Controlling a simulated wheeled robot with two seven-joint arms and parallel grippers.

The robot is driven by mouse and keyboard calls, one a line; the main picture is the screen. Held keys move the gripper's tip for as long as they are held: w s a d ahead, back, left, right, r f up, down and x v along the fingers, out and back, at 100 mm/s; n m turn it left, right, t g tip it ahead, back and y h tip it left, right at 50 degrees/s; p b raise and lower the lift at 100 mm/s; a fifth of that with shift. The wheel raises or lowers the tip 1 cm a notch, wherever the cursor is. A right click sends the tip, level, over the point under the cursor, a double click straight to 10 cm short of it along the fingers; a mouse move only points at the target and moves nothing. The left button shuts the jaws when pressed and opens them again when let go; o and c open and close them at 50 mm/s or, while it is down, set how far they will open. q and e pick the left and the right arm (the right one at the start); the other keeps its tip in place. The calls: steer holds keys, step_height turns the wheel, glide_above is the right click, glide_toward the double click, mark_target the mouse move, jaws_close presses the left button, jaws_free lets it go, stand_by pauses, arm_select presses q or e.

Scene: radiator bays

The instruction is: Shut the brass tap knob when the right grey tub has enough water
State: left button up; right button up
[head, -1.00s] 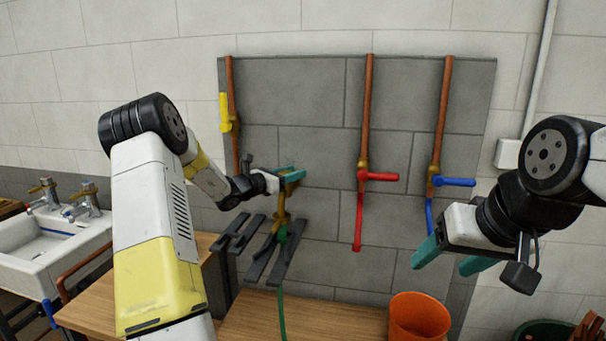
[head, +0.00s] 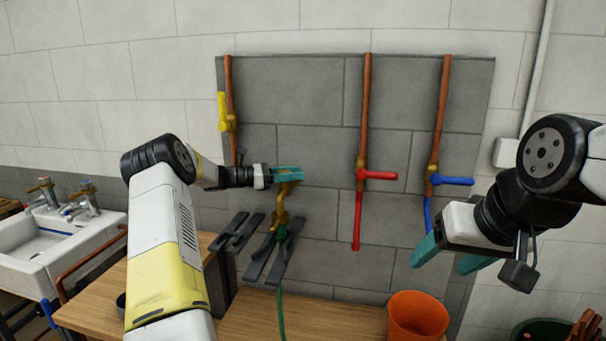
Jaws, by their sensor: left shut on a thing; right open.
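The brass tap (head: 281,208) stands out from the grey wall panel left of the red-handled pipe. My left gripper (head: 287,174) is shut on the tap's knob at its top, and its teal fingers hide most of the knob. A green hose (head: 281,305) runs down from the tap. My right gripper (head: 450,258) is open and empty in front of the panel's lower right, apart from the tap. I cannot make out the right grey tub or any water level in this view.
Pipes carry a yellow lever (head: 222,108), a red lever (head: 380,175) and a blue lever (head: 456,181). Dark flat bars (head: 262,258) lie below the tap. An orange bucket (head: 418,316) stands at the wooden bench's right end. A white sink (head: 50,250) is at left.

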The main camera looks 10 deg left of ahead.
arm_select(q)
steer(key=shift+s+m+g+h, duration=0.25)
steer(key=shift+m+g, duration=0.45)
steer(key=shift+g, duration=0.35)
steer(key=shift+s+m+g+h, duration=0.1)
steer(key=shift+m+g+h, duration=0.25)
steer(key=shift+m+g, duration=0.55)
steer(key=shift+g, duration=0.55)
steer(key=o, duration=1.4)
steer(key=shift+d, duration=0.1)
steer(key=shift+s+a, duration=0.25)
steer(key=shift+a, duration=1.7)
steer(key=shift+s+a, duration=0.2)
steer(key=shift+a, duration=1.75)
